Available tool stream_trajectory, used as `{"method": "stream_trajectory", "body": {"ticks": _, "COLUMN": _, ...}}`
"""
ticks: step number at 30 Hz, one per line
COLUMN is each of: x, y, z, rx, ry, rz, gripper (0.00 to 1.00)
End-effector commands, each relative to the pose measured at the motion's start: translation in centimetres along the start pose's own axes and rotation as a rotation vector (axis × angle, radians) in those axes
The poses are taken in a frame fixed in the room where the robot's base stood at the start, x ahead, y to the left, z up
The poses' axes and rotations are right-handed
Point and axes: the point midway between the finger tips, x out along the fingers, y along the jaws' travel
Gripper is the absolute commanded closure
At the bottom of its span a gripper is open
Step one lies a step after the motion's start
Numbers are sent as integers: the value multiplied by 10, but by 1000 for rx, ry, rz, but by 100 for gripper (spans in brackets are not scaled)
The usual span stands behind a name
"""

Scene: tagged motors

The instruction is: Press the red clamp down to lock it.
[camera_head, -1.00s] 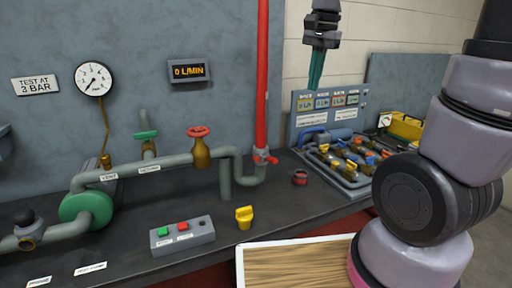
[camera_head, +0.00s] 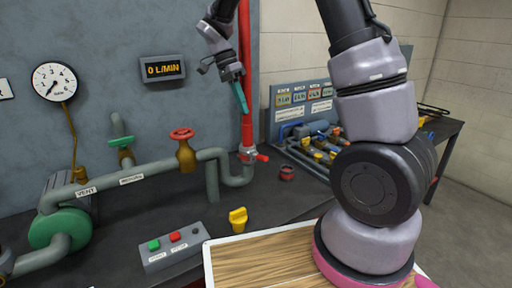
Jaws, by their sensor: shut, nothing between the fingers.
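A red-handled brass valve (camera_head: 185,150) stands left of the clamp. A small dark red ring-shaped part (camera_head: 287,173) lies on the bench to its right. A yellow part (camera_head: 238,220) and a button box (camera_head: 173,248) are in front. A rack of parts (camera_head: 315,145) stands at right.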

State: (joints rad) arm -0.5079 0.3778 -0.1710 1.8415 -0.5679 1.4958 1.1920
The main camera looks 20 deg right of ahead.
Motion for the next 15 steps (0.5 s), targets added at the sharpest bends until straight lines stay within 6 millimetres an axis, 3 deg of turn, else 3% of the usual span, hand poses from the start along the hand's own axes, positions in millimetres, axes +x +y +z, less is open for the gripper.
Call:
{"method": "stream_trajectory", "body": {"ticks": 8, "x": 11, "y": 0, "z": 0, "rx": -1, "ry": -1, "rz": 1, "gripper": 100}}
{"method": "stream_trajectory", "body": {"ticks": 15, "x": 57, "y": 1, "z": 0, "rx": -2, "ry": -2, "rz": 5, "gripper": 100}}
